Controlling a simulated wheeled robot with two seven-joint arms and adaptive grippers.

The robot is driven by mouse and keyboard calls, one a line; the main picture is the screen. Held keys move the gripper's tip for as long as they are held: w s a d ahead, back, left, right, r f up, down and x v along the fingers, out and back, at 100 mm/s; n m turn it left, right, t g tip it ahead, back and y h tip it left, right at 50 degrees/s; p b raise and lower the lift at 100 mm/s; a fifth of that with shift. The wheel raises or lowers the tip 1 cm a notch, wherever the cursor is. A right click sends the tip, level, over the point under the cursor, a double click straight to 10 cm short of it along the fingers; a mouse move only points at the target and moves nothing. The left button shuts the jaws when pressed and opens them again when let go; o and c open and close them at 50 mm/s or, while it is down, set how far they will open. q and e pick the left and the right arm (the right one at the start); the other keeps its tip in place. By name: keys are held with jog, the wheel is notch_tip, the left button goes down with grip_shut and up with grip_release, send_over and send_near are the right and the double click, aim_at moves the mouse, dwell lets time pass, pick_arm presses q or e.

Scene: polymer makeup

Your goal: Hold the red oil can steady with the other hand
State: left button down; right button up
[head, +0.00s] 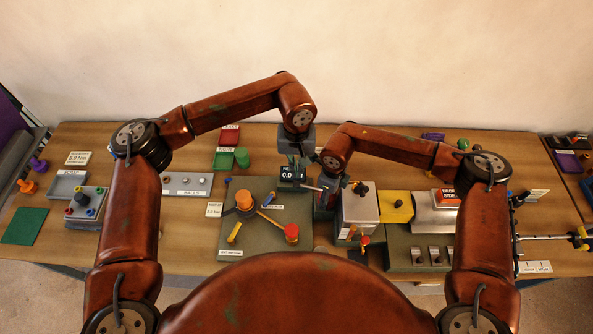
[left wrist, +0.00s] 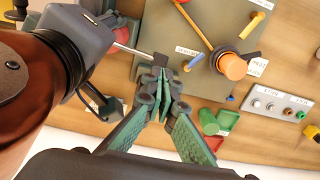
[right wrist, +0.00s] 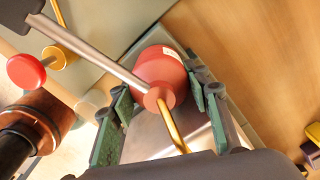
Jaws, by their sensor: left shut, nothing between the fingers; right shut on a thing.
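The red oil can (right wrist: 158,72) shows in the right wrist view, with a brass spout (right wrist: 173,125) pointing toward the camera. My right gripper (right wrist: 162,90) is shut on the can, its fingers on both sides of it. A thin metal rod (right wrist: 92,48) runs from near the can's top to a dark end block at the upper left. In the left wrist view, my left gripper (left wrist: 162,75) is shut and empty, its fingertips close beside the dark end block (left wrist: 160,58); whether they touch it I cannot tell. In the head view the arms largely hide the can.
A green-grey board (head: 230,242) with an orange knob (head: 244,199) and a red knob (head: 291,233) lies left of the grippers. A small display reading 0.0 (head: 287,173) is near my left gripper.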

aim_at(297, 183)
pick_arm(q)
jog(key=shift+f, duration=4.15)
jog(key=shift+r, duration=3.5)
pick_arm(e)
jog(key=o, duration=1.4)
